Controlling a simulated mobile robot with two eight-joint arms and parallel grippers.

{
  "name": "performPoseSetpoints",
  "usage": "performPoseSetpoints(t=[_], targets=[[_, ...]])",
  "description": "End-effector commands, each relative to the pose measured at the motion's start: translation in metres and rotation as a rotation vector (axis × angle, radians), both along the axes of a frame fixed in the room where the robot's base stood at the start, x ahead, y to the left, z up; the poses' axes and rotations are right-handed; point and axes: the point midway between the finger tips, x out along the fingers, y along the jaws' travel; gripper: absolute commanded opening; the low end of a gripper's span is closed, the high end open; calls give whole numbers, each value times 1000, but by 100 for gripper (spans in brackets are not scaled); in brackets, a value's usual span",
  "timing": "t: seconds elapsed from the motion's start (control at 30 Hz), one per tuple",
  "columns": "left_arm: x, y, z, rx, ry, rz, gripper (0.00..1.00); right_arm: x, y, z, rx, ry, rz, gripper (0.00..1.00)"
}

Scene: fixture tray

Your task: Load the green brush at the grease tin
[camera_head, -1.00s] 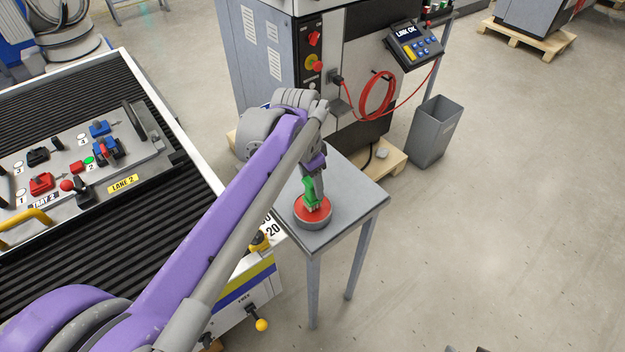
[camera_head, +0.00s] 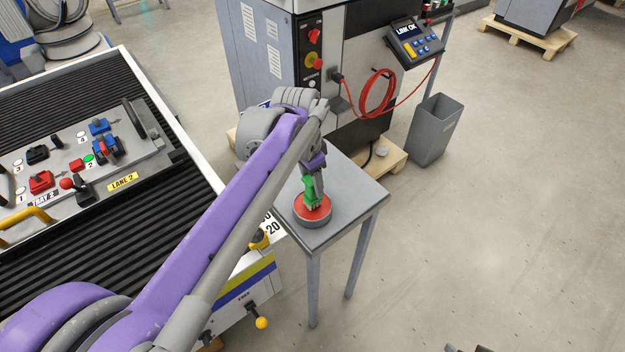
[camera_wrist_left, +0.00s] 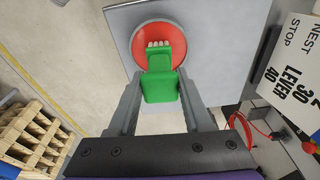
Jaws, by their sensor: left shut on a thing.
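The green brush (camera_head: 311,190) is in my left gripper (camera_head: 315,172), which is shut on it. In the left wrist view, the brush (camera_wrist_left: 162,83) sits between the two fingers of the gripper (camera_wrist_left: 160,100), its pale bristles pointing away. The grease tin (camera_head: 312,222) is a round grey tin with red contents on the small grey table (camera_head: 362,192). The bristle end is over the red surface in both views; I cannot tell how deep it touches. The tin also shows in the left wrist view (camera_wrist_left: 138,48). My right gripper is not clearly in view.
The conveyor (camera_head: 120,235) with its fixture tray (camera_head: 135,165) lies to the left. A grey bin (camera_head: 436,130) stands behind the table, near the machine cabinet (camera_head: 262,65) with a red cable (camera_head: 377,95).

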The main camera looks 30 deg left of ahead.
Motion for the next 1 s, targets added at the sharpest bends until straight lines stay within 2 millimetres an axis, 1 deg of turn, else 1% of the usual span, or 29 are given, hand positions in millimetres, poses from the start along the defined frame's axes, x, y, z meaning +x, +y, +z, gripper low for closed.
performPoseSetpoints(t=[0.5, 1.0], targets=[[0, 0, -7, 0, 0, 0, 0, -1, 0, -4, 0, 2, 0, 50], [0, 0, -7, 0, 0, 0, 0, -1, 0, -3, 0, 1, 0, 50]])
